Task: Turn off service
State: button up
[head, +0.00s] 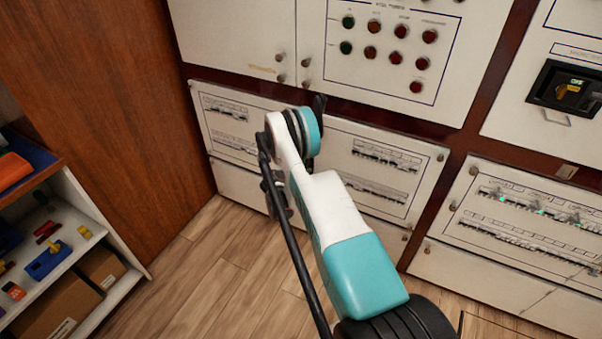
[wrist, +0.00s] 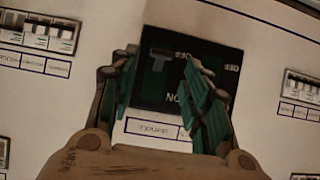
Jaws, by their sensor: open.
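My gripper (wrist: 163,75) is open, its two green-padded fingers on either side of a black breaker (wrist: 155,97) in the wrist view. The breaker's lever (wrist: 160,60) is a small dark T shape near its upper left, between the fingers. White markings on its face look like OFF and ON. A white label (wrist: 155,130) under it is too blurred to read surely, so I cannot tell which breaker is service.
More breaker rows show at the wrist view's left (wrist: 40,33) and right (wrist: 302,88). In the head view, a button panel (head: 385,50) is above, another breaker panel (head: 520,215) at right, and a black switch with a yellow handle (head: 568,88) beyond. A shelf (head: 70,240) stands left.

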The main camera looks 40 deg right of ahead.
jog(key=v, duration=0.6)
jog(key=shift+a+r, duration=0.15)
jog(key=shift+a, duration=0.1)
jog(key=shift+s, duration=0.15)
